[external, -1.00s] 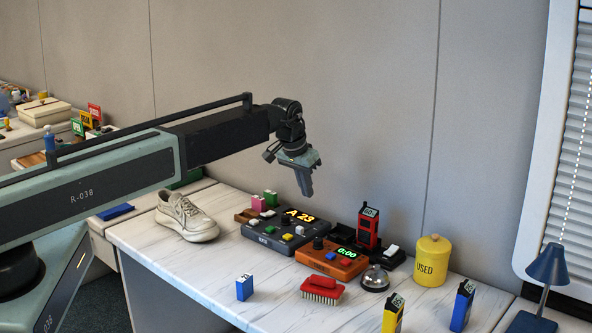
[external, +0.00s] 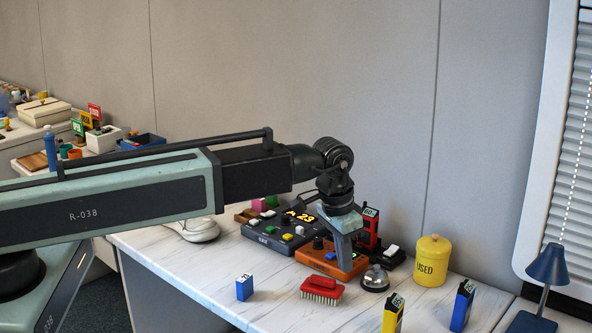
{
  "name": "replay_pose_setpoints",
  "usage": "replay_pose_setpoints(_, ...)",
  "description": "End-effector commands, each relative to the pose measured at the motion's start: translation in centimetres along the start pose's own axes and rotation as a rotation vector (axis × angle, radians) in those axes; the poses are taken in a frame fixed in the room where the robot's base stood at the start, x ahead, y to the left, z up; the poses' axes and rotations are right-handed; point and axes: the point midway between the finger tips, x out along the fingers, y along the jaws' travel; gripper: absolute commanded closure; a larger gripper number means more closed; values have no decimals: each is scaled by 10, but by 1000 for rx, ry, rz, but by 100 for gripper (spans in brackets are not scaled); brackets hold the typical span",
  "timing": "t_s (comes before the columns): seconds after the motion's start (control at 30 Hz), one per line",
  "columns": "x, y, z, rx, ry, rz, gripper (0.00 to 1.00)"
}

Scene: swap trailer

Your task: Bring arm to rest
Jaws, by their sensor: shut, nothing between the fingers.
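My arm reaches in from the left across the picture. My gripper (external: 346,262) points down at the end of the arm, shut and empty. In the picture it overlaps the orange console (external: 322,257) and hides part of its display. I cannot tell whether the fingertips touch the console or are in front of or above it.
A dark console reading A 23 (external: 262,238), a red device (external: 368,226), a bell (external: 375,279), a yellow USED canister (external: 432,262), a red brush (external: 321,290) and a blue block (external: 244,287) stand on the marble-topped desk (external: 190,271).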

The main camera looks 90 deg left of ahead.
Motion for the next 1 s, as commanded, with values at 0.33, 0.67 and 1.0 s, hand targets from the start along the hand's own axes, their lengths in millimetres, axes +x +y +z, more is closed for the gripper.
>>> replay_pose_setpoints(0.33,-23,185,163,335,-145,28,100)
replay_pose_setpoints(0.67,-26,200,181,373,-163,27,100)
replay_pose_setpoints(1.0,-26,200,180,372,-162,27,100)
